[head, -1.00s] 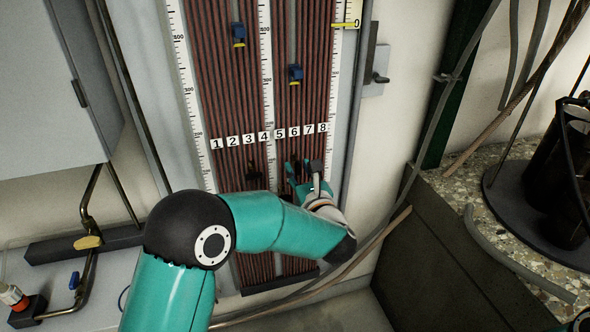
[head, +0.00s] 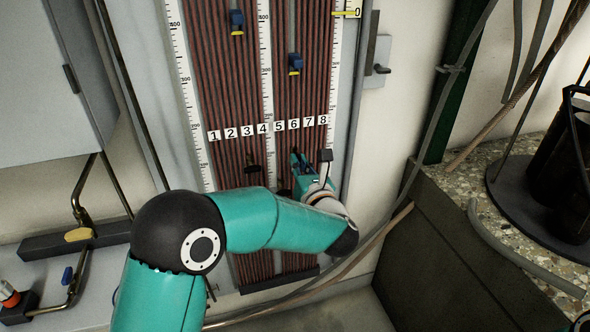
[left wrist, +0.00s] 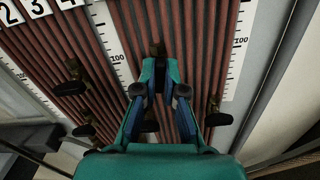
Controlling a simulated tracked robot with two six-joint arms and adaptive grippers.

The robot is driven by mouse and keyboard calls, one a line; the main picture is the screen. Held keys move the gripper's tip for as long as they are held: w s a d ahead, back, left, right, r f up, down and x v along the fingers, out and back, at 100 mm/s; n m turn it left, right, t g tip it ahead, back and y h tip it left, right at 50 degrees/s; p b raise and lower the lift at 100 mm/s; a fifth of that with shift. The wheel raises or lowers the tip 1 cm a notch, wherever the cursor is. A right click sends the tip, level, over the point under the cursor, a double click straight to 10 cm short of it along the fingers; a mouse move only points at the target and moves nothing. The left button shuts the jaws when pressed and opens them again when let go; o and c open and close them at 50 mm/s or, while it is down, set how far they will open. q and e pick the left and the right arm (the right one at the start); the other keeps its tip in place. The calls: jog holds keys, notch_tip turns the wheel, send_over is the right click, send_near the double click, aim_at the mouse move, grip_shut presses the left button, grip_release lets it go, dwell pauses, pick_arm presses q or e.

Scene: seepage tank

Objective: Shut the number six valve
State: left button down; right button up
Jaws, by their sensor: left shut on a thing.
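The number six label (head: 294,124) is in the numbered row on the tube board. My left gripper (head: 299,158) is at the tubes just below it, pointing up the board.
Other dark valves stand close by, one below number eight (head: 325,156) and one below number three or four (head: 252,168). In the left wrist view, more valves flank the fingers on the left (left wrist: 74,68) and right (left wrist: 214,104). A speckled ledge (head: 485,200) lies right.

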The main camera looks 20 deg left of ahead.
pick_arm(q)
jog(key=m, duration=0.5)
jog(key=m+b, duration=0.1)
jog(key=m, duration=0.5)
jog(key=f+m+b, duration=0.1)
jog(key=m, duration=0.4)
jog(key=shift+d+m, duration=0.25)
jog(key=shift+m, duration=0.15)
dwell(1.4)
jog(key=c, duration=1.3)
grip_release()
jog(key=shift+o, duration=0.2)
jog(key=shift+r, duration=0.15)
